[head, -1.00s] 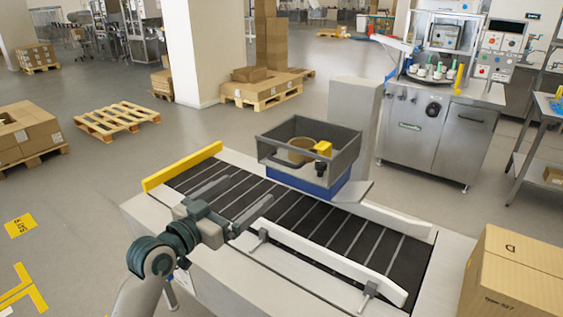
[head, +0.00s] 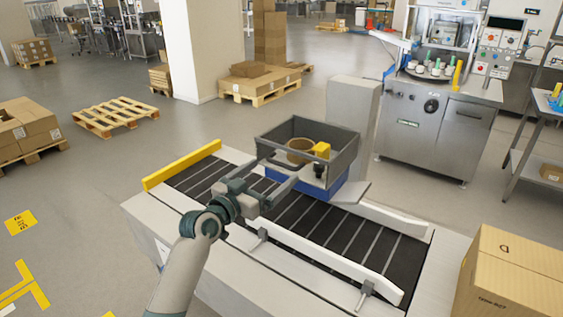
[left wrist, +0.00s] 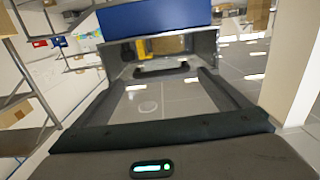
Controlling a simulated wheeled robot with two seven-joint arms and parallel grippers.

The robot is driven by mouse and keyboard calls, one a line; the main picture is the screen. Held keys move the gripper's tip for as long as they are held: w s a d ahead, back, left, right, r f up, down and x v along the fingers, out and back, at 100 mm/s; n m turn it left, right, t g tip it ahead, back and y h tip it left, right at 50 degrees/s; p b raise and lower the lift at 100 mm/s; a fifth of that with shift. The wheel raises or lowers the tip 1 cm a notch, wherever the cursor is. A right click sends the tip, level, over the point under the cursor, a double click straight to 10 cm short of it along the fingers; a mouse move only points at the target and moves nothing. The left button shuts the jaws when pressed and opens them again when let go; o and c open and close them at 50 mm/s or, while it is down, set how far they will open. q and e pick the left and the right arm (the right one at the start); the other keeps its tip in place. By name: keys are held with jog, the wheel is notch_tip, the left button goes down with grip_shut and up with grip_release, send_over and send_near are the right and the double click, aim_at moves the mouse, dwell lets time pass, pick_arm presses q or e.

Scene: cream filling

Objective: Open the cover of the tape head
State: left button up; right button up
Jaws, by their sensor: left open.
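The tape head stands over the conveyor, with a grey-framed, see-through cover (head: 281,157) above a blue base (head: 338,189). The cover looks shut. Inside are a tan tape roll (head: 302,148) and a yellow part (head: 321,149). My left gripper (head: 282,173) is open and empty, its two fingers pointing at the near side of the cover. In the left wrist view the blue base (left wrist: 155,15) is at the top, and a dark handle (left wrist: 162,69) lies between the fingertips (left wrist: 166,80). I cannot tell whether they touch it. My right gripper is not in view.
The dark conveyor belt (head: 350,238) runs under the tape head, with a white side rail (head: 320,263) and a yellow rail (head: 183,165). A cardboard box (head: 515,280) is at the right front. A steel machine (head: 440,135) stands behind.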

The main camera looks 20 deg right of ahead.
aim_at(281, 165)
pick_arm(q)
jog(key=shift+p+x, duration=0.35)
jog(key=shift+x, duration=2.65)
